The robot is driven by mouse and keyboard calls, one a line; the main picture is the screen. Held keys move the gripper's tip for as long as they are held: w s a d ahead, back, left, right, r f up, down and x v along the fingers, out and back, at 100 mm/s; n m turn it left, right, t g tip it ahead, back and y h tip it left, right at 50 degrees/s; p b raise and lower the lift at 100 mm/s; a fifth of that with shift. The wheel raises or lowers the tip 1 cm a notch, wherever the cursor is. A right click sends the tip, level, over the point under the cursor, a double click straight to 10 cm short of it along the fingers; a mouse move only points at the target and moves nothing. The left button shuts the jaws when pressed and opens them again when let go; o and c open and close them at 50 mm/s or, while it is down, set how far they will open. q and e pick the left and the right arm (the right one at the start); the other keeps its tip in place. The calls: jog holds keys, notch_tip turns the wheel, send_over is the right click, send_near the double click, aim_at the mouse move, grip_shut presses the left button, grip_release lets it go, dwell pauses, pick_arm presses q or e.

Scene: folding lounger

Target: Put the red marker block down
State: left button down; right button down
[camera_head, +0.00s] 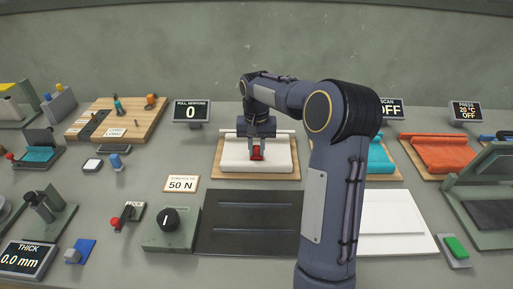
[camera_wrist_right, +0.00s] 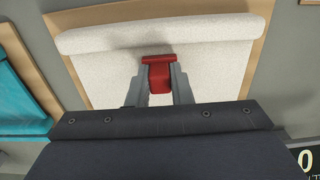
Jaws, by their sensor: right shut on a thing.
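The red marker block (camera_head: 257,153) is between the fingers of my right gripper (camera_head: 257,150), over the cream fabric on a wooden board. In the right wrist view the red block (camera_wrist_right: 159,75) sits between the two grey fingers of the right gripper (camera_wrist_right: 160,82), which is shut on it. The cream fabric (camera_wrist_right: 105,70) lies behind it, with a rolled edge at its far side. I cannot tell whether the block touches the fabric. My left gripper is not in view.
Teal fabric (camera_head: 379,158) and orange fabric (camera_head: 440,153) lie on boards to the right. A dark plate (camera_head: 248,222) is in front of the cream fabric. A knob box (camera_head: 170,229) and a "50 N" card (camera_head: 181,184) stand left. Bare bench shows around the card.

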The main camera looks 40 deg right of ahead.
aim_at(257, 147)
jog(key=shift+f, duration=0.2)
jog(key=c, duration=1.3)
grip_release()
notch_tip(257, 147, up, 13)
jog(key=p, duration=0.1)
jog(key=shift+f, duration=0.2)
jog(key=s+a+f+n+t+y, duration=0.2)
jog(key=s+a+f+n, duration=0.1)
jog(key=s+a, duration=0.7)
jog(key=s+a+f+n+t+y, duration=0.1)
jog(key=s+a+f+n+t, duration=0.2)
jog(key=s+a, duration=0.8)
jog(key=s+f, duration=0.1)
jog(key=s, duration=0.3)
jog(key=shift+s+f+t+y, duration=0.15)
jog(key=shift+s+t+y, duration=0.15)
jog(key=shift+s+y, duration=0.1)
